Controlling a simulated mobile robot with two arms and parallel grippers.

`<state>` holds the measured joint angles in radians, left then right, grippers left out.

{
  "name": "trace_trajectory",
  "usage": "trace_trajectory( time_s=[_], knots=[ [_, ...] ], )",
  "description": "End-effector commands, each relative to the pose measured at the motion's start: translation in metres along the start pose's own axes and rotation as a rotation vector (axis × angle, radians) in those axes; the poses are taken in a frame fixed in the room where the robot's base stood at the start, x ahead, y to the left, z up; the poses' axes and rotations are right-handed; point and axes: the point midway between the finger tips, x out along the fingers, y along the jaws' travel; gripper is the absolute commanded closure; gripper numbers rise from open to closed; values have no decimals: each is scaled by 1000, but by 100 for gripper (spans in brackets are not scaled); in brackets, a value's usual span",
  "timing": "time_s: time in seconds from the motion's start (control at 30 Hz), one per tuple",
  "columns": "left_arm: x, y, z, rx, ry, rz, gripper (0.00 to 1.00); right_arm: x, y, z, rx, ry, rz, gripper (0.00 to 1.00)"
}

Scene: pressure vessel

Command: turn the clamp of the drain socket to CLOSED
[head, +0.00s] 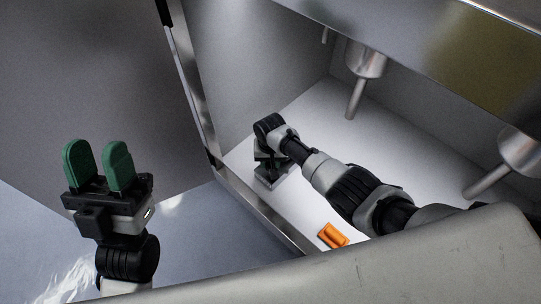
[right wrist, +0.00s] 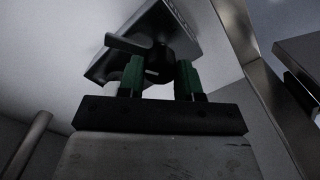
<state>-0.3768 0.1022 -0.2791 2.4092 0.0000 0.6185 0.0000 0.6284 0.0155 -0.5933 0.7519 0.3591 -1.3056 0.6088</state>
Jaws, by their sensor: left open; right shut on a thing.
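The drain socket (head: 271,180) is a small grey block on the white floor of the metal enclosure, near its left wall. In the right wrist view the socket (right wrist: 182,28) carries a dark clamp with a lever (right wrist: 127,43) that sticks out to the left. My right gripper (right wrist: 160,72) has its green fingers on either side of the dark clamp part and is shut on it. In the head view my right gripper (head: 268,155) is mostly hidden by its own wrist. No CLOSED marking is readable. My left gripper (head: 100,150) is open and empty, fingers up, outside the enclosure.
An orange object (head: 333,236) lies on the enclosure floor below my right arm. Metal nozzles (head: 357,95) (head: 488,180) hang down at the back and right. A metal frame edge (head: 262,212) runs between the enclosure and my left gripper.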

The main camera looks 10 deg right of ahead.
Motion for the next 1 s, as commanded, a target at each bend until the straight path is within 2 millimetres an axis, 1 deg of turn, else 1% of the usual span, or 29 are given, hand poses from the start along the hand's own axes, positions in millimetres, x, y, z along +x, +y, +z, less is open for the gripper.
trace_trajectory(
  time_s=[0.03, 0.2, 0.4, 0.7, 1.0],
  knots=[
    [3, -1, 6, 3, -58, -1, 57, -2, 0, 1, -41, -4, 1, 89],
    [2, -4, 28, 13, -231, -6, 57, -1, 0, 1, -202, -3, 1, 89],
    [-3, -7, 46, 20, -378, -12, 57, -1, -2, 1, -393, -3, -1, 89],
    [-10, -10, 62, 26, -521, -18, 57, 0, -2, 1, -674, -2, 0, 89],
    [-16, -12, 70, 30, -596, -21, 57, 0, -2, 2, -908, -2, 0, 89]
  ],
)
